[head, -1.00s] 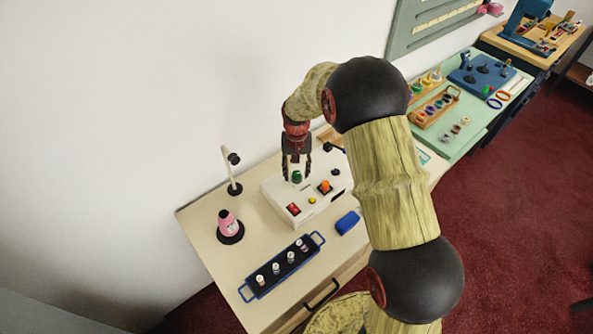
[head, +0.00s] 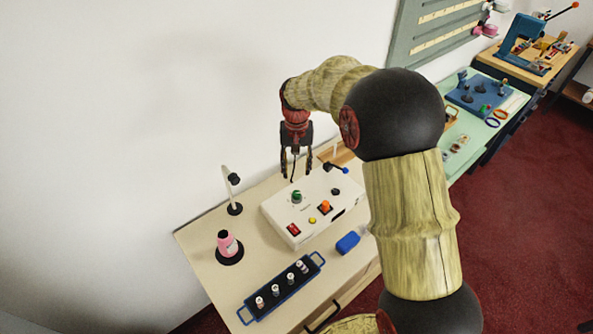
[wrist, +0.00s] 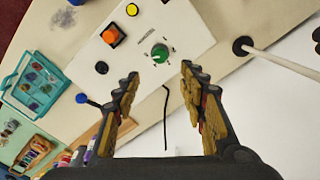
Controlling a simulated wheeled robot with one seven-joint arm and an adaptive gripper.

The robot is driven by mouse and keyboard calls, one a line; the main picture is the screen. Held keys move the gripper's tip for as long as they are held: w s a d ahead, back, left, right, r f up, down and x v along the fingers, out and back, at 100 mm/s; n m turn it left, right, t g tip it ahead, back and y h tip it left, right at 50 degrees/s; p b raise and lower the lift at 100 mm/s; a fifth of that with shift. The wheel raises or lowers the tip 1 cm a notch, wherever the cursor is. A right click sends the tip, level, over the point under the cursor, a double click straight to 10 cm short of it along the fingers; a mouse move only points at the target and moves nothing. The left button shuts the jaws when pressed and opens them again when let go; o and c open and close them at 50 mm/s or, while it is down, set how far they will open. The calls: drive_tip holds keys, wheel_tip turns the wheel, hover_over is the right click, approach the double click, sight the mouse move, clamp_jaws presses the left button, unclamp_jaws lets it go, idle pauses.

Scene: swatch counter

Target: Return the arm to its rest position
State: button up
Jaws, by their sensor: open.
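My gripper (head: 296,176) is open and empty, pointing down above the back edge of the white control box (head: 270,213) in the head view. In the wrist view my gripper (wrist: 160,82) has its two fingers spread apart, with the box (wrist: 190,30) beyond them. The green knob (head: 297,196) on the box stands free below the fingers; it also shows in the wrist view (wrist: 160,53). My arm hides part of the counter to the right.
On the counter (head: 205,262) stand a pink bottle (head: 227,243) on a dark round base, a thin stand (head: 229,188), a blue tray (head: 246,312) with several vials, and a blue block (head: 348,242). A green table (head: 490,128) with tools lies further right.

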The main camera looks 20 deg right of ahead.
idle(0.4)
drive_tip(key=s+r+n+t+b, duration=0.1)
drive_tip(key=s+r, duration=0.4)
drive_tip(key=s, duration=1.1)
drive_tip(key=s+r+n+t+b, duration=0.2)
drive_tip(key=s+r+t+b, duration=0.2)
drive_tip(key=s, duration=1.1)
wheel_tip(320, 180, up, 2)
drive_tip(key=shift+s+r+t+b, duration=0.1)
drive_tip(key=shift+s+t+b, duration=0.25)
drive_tip(key=shift+b, duration=0.65)
